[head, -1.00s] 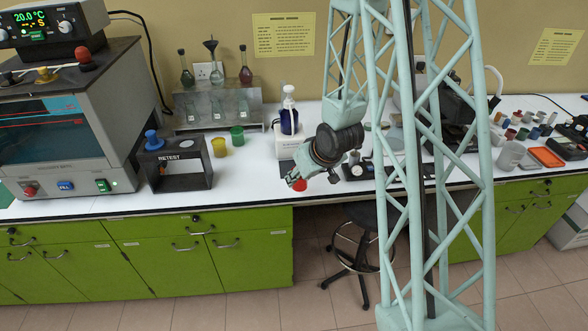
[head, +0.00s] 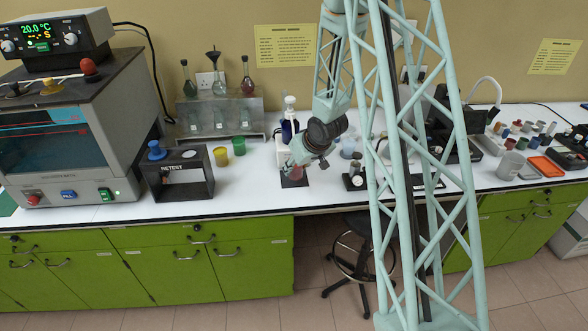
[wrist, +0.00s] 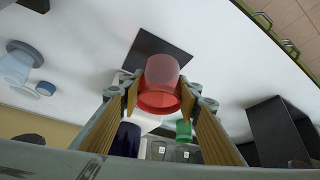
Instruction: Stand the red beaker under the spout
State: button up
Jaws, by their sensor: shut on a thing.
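The red beaker (wrist: 160,82) is between the two fingers of my gripper (wrist: 160,97) in the wrist view, with the fingers shut on its sides. In the head view the beaker (head: 294,177) shows below my gripper (head: 296,166), partly covered by it. The dispenser, a white stand with a dark blue bottle (head: 288,130), is just behind my gripper. Its spout is hidden or too small to make out. A dark square pad (wrist: 150,52) lies on the bench close to the beaker. I cannot tell whether the beaker touches the surface.
A small dark device (head: 354,177) is to the right. The white bench front (head: 245,198) is clear.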

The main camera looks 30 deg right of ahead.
jog(key=shift+w+d+f, duration=0.1)
jog(key=shift+w+d, duration=0.15)
jog(key=shift+w, duration=0.4)
jog(key=shift+w+d+f, duration=0.1)
jog(key=shift+w+d, duration=0.15)
jog(key=shift+w, duration=0.35)
jog(key=shift+w+d, duration=0.15)
jog(key=shift+w, duration=0.3)
jog(key=shift+f, duration=1.75)
jog(key=shift+f, duration=0.15)
jog(key=o, duration=0.8)
